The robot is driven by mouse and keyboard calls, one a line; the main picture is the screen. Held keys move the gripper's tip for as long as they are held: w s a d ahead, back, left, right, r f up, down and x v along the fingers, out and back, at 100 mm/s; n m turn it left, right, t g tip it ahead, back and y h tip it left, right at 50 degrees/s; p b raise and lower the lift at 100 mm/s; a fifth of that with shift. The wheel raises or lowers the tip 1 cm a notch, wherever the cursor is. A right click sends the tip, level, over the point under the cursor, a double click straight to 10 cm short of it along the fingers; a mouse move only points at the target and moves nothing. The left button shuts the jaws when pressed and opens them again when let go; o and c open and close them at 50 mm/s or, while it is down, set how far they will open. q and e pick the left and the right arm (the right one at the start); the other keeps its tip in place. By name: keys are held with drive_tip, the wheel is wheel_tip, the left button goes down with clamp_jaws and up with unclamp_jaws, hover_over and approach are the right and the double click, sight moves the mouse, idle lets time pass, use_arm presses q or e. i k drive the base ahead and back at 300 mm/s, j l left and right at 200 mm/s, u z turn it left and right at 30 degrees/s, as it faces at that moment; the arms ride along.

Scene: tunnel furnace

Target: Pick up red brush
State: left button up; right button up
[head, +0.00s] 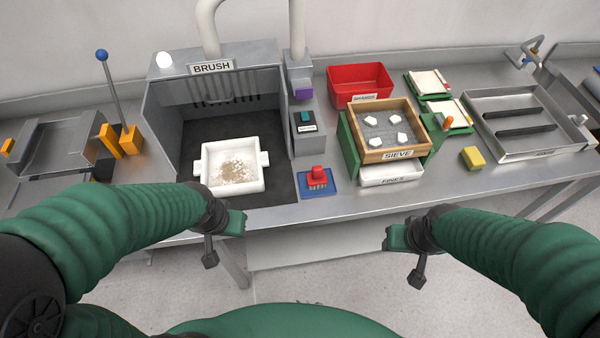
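A small red-handled item, which looks like the red brush (318,173), stands on a blue base (305,191) near the table's front edge, just right of the hood marked BRUSH. Its lower part is too small to make out clearly. My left gripper (224,240) is in front of the table edge, left of and nearer than the brush, and apart from it. My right gripper (405,252) is also in front of the table edge, right of the brush and apart from it. Neither visibly holds anything; their finger opening is unclear.
A white tray (216,188) with brownish crumbs sits in the hood (165,122). The wooden sieve (407,155) holds several white pieces above a white fines drawer (392,176). A red bin (360,76), yellow block (472,157) and metal tray (500,150) stand right.

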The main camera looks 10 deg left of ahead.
sight(317, 179)
drive_tip(key=i+z, duration=0.2)
drive_tip(key=z, duration=0.2)
drive_tip(key=i+j+z, duration=0.15)
drive_tip(key=z, duration=0.2)
drive_tip(key=i+j+z, duration=0.15)
drive_tip(key=z, duration=0.25)
